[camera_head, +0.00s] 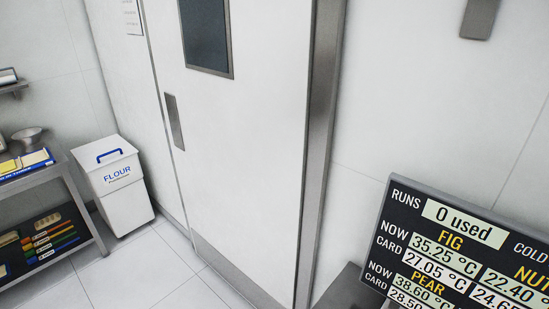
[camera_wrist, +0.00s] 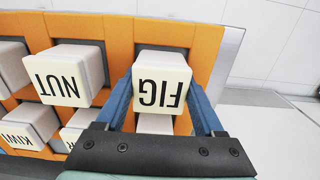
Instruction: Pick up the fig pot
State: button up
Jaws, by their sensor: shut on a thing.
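The fig pot (camera_wrist: 161,84) is a cream block-shaped pot with "FIG" on it, upside down in the wrist view. My gripper (camera_wrist: 160,92) has its two blue fingers on either side of the pot, shut on it. The pot sits at or just in front of its place in the orange rack (camera_wrist: 150,28); I cannot tell whether it is clear of the rack. In the head view, neither my gripper nor the pot shows.
The nut pot (camera_wrist: 66,75) is close beside the fig pot, with the kiwi pot (camera_wrist: 24,128) and others nearby. In the head view, a display board (camera_head: 450,245) stands at the right, a door (camera_head: 240,130) in the middle, and a flour bin (camera_head: 117,185) and shelf unit (camera_head: 45,215) at the left.

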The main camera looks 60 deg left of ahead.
grip_shut()
jog(key=shift+r, duration=0.1)
